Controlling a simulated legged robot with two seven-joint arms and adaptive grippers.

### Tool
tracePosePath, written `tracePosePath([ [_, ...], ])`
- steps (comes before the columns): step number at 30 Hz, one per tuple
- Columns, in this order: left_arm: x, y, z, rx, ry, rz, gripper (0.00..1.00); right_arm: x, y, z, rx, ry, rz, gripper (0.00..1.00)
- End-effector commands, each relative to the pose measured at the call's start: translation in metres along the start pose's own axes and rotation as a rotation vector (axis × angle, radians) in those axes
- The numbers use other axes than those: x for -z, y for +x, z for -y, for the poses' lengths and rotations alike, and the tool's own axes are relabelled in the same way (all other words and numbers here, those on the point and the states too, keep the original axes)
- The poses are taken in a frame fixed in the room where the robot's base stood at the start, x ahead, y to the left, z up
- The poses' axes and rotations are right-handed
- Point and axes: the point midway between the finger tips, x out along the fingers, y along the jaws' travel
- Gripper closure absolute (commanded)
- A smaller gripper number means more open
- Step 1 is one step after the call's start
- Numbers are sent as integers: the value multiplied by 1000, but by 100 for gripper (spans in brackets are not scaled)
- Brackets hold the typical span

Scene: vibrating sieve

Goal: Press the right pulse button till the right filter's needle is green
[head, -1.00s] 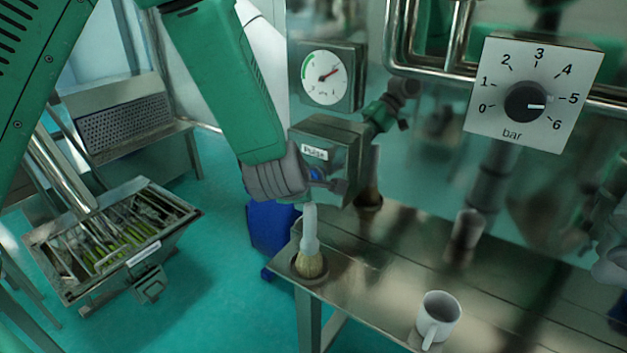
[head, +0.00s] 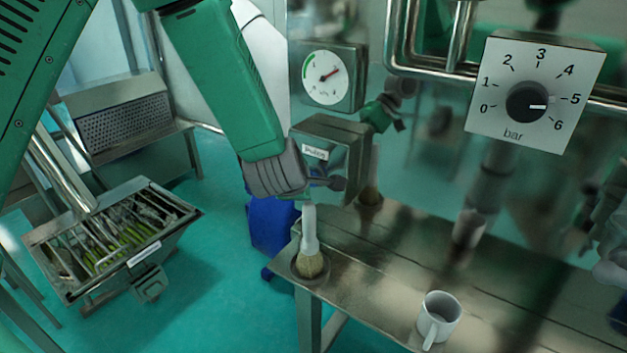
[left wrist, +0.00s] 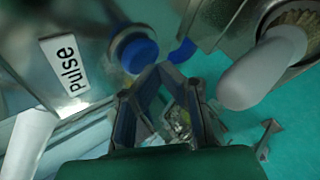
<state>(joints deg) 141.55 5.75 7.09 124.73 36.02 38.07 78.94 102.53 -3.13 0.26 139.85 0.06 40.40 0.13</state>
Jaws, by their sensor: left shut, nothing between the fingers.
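The steel pulse box (head: 342,135) bears a "Pulse" label, which also shows in the left wrist view (left wrist: 66,62). Its blue button (left wrist: 136,51) shows in the left wrist view and is hidden behind my gripper in the head view. My left gripper (head: 338,183) is shut and empty in front of the box. In the left wrist view its fingertips (left wrist: 160,72) are close by the button's edge; I cannot tell whether they touch. My right gripper is out of view.
A brush (head: 310,247) stands at the left end of the steel table (head: 375,278), just below my gripper. A white mug (head: 438,318) stands at its front. A bar dial (head: 528,102) points between 5 and 6. A sieve tray (head: 110,240) is at left.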

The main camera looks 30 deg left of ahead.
Motion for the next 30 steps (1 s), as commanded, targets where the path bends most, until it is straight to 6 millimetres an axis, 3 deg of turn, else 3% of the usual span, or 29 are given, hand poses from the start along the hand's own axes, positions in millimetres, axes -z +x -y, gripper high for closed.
tracePosePath([
  [30, -5, 7, -5, -1, 0, 0, 100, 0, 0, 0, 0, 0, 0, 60],
])
